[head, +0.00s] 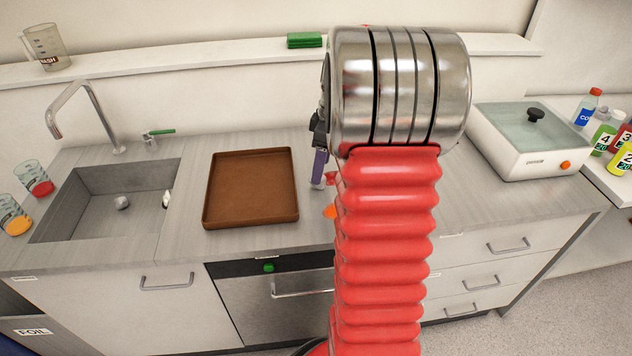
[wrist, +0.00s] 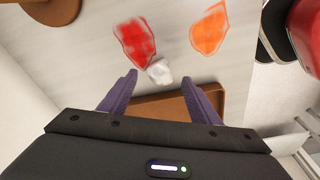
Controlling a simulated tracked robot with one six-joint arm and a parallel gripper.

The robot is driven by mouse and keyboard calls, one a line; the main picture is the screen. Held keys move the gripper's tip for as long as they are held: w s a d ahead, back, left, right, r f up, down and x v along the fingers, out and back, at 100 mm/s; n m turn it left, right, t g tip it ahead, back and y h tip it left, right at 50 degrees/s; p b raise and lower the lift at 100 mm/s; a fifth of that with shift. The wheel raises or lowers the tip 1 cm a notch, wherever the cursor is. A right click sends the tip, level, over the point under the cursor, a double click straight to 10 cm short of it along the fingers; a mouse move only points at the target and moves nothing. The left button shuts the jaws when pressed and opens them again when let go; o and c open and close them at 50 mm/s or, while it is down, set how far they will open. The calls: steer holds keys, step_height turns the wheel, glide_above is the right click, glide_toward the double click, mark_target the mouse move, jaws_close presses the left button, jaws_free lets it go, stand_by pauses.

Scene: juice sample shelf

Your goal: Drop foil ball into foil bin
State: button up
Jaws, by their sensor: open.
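The foil ball (wrist: 159,71) is a small crumpled silver-white lump on the grey worktop in the wrist view. It shows at and just beyond the tips of my gripper (wrist: 160,78), roughly midway between them. The two purple fingers are apart, and I cannot tell how high they are above the ball. In the head view one purple finger of my gripper (head: 319,168) shows left of my arm; the ball is hidden there. The foil bin (head: 37,332), with a "FOIL" label, is at the lower left of the head view, mostly cut off by the edge.
Red (wrist: 135,40) and orange (wrist: 209,33) shapes lie close to the ball. A brown tray (head: 250,221) lies left of my gripper. The sink (head: 90,228), two cups and a tap are farther left. A white bath (head: 530,160) and bottles stand right.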

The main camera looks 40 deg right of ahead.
steer(key=shift+w+a+f, duration=0.15)
steer(key=shift+w+f, duration=0.1)
steer(key=shift+f, duration=0.85)
steer(key=shift+w+a+f, duration=0.1)
steer(key=shift+w+f, duration=0.1)
steer(key=shift+f, duration=0.85)
steer(key=c, duration=1.2)
steer(key=shift+r, duration=0.1)
step_height(320, 180, up, 10)
steer(key=shift+f, duration=0.1)
